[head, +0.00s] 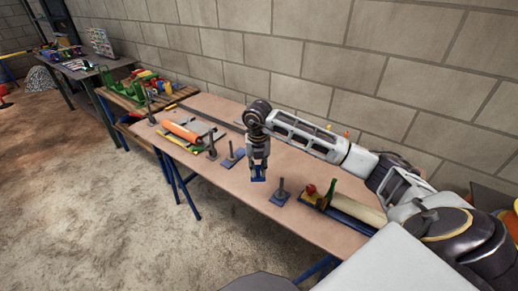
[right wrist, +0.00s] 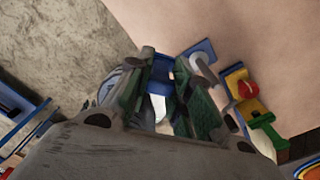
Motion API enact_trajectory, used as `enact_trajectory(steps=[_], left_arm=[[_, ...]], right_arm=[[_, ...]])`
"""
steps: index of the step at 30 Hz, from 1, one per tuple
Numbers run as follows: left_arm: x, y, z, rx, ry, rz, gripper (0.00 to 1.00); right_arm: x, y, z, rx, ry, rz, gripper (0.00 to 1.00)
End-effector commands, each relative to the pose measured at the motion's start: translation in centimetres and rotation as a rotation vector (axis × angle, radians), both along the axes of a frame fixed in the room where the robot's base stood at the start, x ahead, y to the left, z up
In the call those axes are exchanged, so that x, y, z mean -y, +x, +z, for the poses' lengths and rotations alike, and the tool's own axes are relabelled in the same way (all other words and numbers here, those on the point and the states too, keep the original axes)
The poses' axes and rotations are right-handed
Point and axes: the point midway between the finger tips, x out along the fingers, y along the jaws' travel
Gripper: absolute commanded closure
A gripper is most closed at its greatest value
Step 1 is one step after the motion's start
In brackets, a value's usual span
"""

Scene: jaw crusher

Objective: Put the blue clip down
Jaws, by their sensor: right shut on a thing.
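My right gripper (head: 259,168) reaches down over the middle of the brown table (head: 225,180). It is shut on a small blue thing, the blue clip (head: 258,177), which shows at its fingertips. In the right wrist view the blue clip (right wrist: 160,72) sits between the dark green fingers of the gripper (right wrist: 158,85). I cannot tell whether the clip touches the table. My left gripper is not in view.
Blue plates with grey posts stand left (head: 232,157) and right (head: 281,193) of the gripper. A red knob (head: 311,189) and green handle (head: 326,195) are further right. An orange roll (head: 184,131) lies at the left. The table's front edge is close.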

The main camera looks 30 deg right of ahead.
Motion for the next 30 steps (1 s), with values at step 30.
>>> enact_trajectory(steps=[30], left_arm=[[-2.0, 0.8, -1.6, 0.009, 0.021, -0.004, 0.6]], right_arm=[[2.3, 0.2, -0.3, -0.001, 0.005, -0.689, 1.0]])
